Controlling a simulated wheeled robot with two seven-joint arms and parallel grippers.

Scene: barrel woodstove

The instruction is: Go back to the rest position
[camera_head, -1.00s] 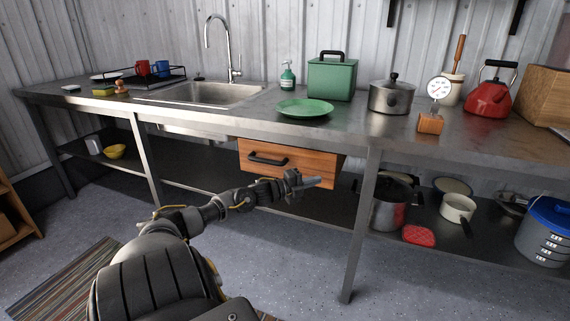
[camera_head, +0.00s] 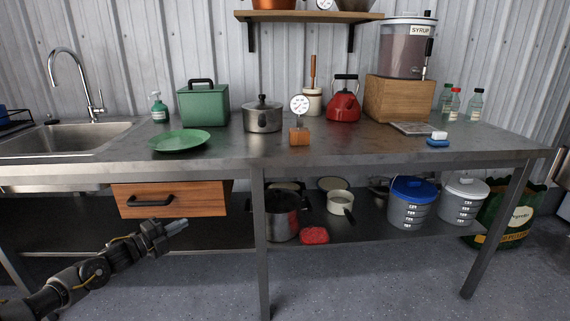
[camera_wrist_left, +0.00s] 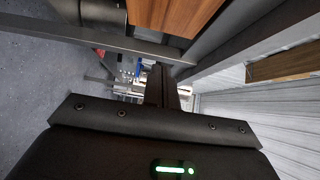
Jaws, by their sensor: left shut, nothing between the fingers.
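My left gripper (camera_head: 176,227) is shut and empty in the head view. It is below and in front of the wooden drawer (camera_head: 180,198) under the counter, apart from its black handle. The drawer's black handle (camera_head: 150,201) is free. In the left wrist view my shut fingers (camera_wrist_left: 162,88) point away from the camera, with the drawer's wood (camera_wrist_left: 172,18) at the top. My right gripper shows in neither view.
The steel counter (camera_head: 330,156) holds a green plate (camera_head: 180,140), a green box (camera_head: 203,104), a pot (camera_head: 263,117) and a red kettle (camera_head: 343,107). A counter leg (camera_head: 263,250) stands right of my gripper. The floor in front is clear.

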